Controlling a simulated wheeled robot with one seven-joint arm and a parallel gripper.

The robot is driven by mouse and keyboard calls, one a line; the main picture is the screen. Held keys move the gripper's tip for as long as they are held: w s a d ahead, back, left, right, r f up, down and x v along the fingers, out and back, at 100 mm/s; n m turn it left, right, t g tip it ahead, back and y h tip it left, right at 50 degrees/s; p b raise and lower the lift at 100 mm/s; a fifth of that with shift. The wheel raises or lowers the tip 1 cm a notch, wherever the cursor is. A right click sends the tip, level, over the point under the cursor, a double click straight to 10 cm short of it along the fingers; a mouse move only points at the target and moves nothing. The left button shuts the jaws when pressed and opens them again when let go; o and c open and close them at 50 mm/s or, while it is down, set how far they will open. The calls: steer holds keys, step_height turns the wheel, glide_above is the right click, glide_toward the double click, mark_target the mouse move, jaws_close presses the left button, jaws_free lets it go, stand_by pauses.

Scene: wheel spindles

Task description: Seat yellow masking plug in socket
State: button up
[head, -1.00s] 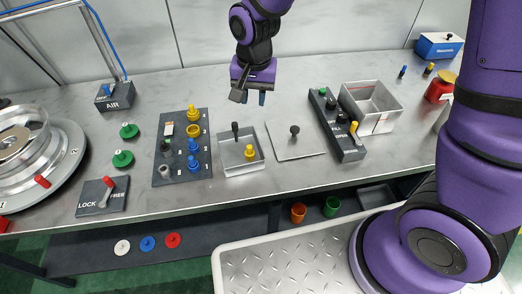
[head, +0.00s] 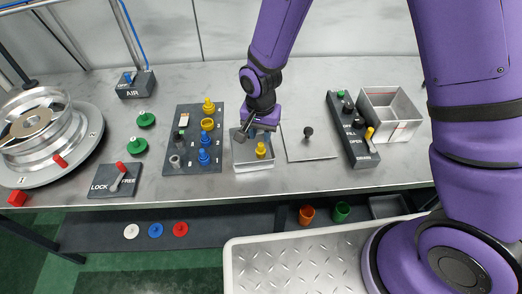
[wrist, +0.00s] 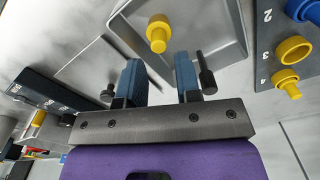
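A dark numbered board (head: 180,160) to the left holds an empty-looking yellow ring socket (head: 208,124) by the 3. Another yellow plug (head: 208,105) is by the 4. In the wrist view the ring (wrist: 294,50) is at the far right. My gripper (head: 262,133) is low over the tray's back part, just behind the plug. In the wrist view my gripper (wrist: 160,75) is open, with nothing between its fingers.
A flat plate with a black knob (head: 308,132) and a dark lever box (head: 352,130) are to the right, with an open bin (head: 388,112) beyond. Blue plugs (head: 203,156) sit on the board.

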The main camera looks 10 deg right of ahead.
mark_target(261, 144)
steer(key=shift+s+f, duration=0.1)
steer(key=shift+f, duration=2.25)
jaws_close()
steer(key=shift+r, duration=0.1)
